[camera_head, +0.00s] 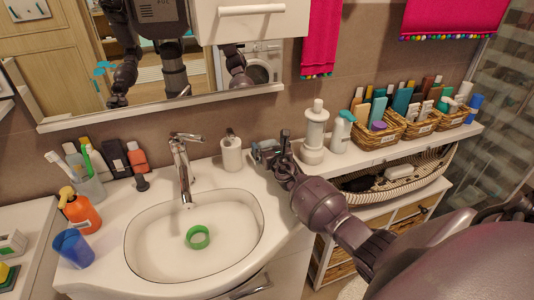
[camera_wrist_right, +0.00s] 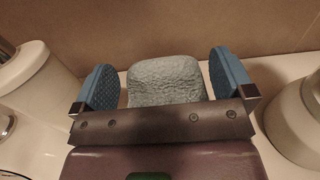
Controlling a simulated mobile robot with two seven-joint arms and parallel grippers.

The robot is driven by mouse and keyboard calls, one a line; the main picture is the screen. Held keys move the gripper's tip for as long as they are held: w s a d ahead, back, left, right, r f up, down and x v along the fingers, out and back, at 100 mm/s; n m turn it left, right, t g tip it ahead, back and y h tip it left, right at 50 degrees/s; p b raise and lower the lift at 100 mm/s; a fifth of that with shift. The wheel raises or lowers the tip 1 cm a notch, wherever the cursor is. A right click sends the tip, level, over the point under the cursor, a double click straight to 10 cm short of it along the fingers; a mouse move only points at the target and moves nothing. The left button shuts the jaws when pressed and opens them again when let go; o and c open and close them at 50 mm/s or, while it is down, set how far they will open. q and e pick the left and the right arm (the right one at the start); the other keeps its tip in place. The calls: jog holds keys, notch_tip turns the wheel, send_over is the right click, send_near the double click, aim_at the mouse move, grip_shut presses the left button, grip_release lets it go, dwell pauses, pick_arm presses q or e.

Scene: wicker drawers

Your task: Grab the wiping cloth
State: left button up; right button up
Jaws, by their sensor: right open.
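The wiping cloth (camera_wrist_right: 165,80) shows in the right wrist view as a grey-green, rough-textured block. It stands on the white countertop near the wall, between the two blue finger pads of my right gripper (camera_wrist_right: 164,68). The fingers are open, with a gap on both sides of the cloth. In the head view my right gripper (camera_head: 268,152) is at the back of the counter, between the soap dispenser and a white cylindrical stand, and it hides most of the cloth. My left gripper does not show directly.
A white soap dispenser (camera_head: 231,152) stands left of my right gripper, and a white stand (camera_head: 313,135) stands close on its right. The sink (camera_head: 150,250) holds a green ring (camera_head: 198,237). Wicker baskets (camera_head: 372,138) with bottles line the right shelf.

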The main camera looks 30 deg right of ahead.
jog(key=shift+w, duration=0.2)
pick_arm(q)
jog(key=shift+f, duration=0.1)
pick_arm(e)
jog(key=shift+c, duration=0.2)
jog(key=c, duration=0.9)
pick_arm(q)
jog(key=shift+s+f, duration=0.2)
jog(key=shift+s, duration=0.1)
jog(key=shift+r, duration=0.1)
pick_arm(e)
jog(key=shift+r, duration=0.15)
jog(key=shift+r+p, duration=0.55)
jog(key=shift+r, duration=0.1)
pick_arm(q)
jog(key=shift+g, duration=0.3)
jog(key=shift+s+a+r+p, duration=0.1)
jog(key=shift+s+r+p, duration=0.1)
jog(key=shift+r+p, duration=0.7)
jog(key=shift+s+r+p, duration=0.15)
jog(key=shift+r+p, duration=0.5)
jog(key=shift+p, duration=0.3)
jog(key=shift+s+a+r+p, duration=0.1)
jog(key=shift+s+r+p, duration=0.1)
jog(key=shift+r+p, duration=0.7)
pick_arm(e)
jog(key=shift+r, duration=4.2)
